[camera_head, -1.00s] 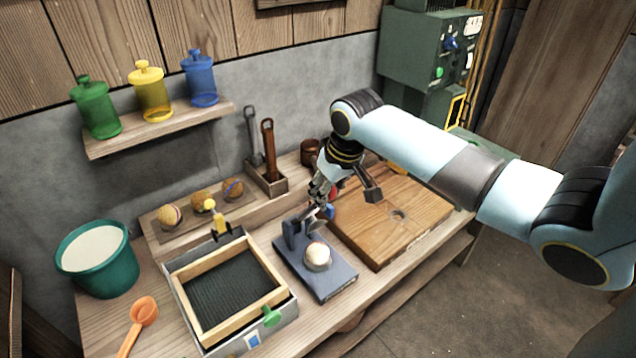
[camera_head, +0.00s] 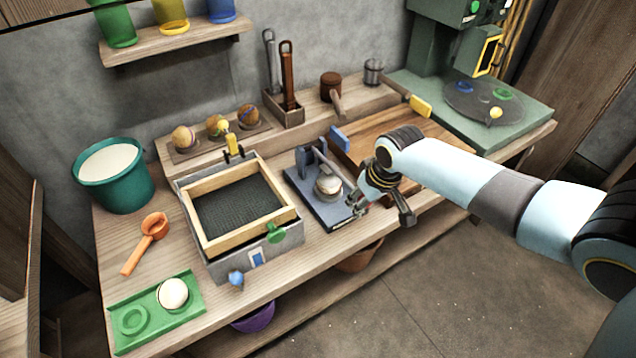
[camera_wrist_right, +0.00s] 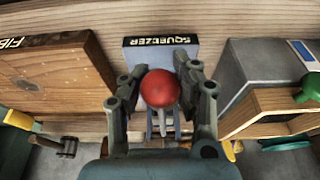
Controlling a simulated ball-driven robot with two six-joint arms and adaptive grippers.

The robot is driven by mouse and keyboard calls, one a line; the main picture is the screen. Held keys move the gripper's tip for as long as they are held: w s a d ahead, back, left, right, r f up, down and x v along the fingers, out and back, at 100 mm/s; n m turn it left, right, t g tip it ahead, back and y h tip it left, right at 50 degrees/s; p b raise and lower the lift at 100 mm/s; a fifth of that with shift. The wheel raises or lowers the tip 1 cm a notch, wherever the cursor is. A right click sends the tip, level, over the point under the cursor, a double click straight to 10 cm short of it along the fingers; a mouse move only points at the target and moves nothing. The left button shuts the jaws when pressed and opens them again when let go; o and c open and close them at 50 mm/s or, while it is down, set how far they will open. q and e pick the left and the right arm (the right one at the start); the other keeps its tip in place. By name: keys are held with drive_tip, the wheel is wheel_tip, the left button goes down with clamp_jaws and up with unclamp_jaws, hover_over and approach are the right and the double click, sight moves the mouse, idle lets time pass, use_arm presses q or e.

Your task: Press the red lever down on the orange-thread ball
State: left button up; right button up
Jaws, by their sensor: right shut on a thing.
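The squeezer, a blue-grey base (camera_head: 304,191), stands on the bench with a pale ball (camera_head: 328,188) in its middle. No thread colour can be made out on this ball. My right gripper (camera_head: 359,198) is at the front right of the squeezer, low down. In the right wrist view, its fingers (camera_wrist_right: 160,85) are shut around the lever's red knob (camera_wrist_right: 160,90), with the squeezer's labelled plate (camera_wrist_right: 160,48) behind. My left gripper is out of view.
A wooden board (camera_head: 400,122) lies right of the squeezer. A framed mould box (camera_head: 290,240) stands close on the left. Several wound balls sit in a rear holder (camera_head: 190,156). A green tray (camera_head: 150,330) with a white ball (camera_head: 173,293) is at front left.

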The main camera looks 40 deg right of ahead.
drive_tip(key=shift+s+f, duration=0.1)
drive_tip(key=shift+f, duration=0.25)
drive_tip(key=shift+f+b, duration=0.5)
drive_tip(key=shift+c, duration=0.6)
drive_tip(key=o, duration=2)
drive_tip(key=shift+c, duration=0.2)
drive_tip(key=p+v, duration=0.8)
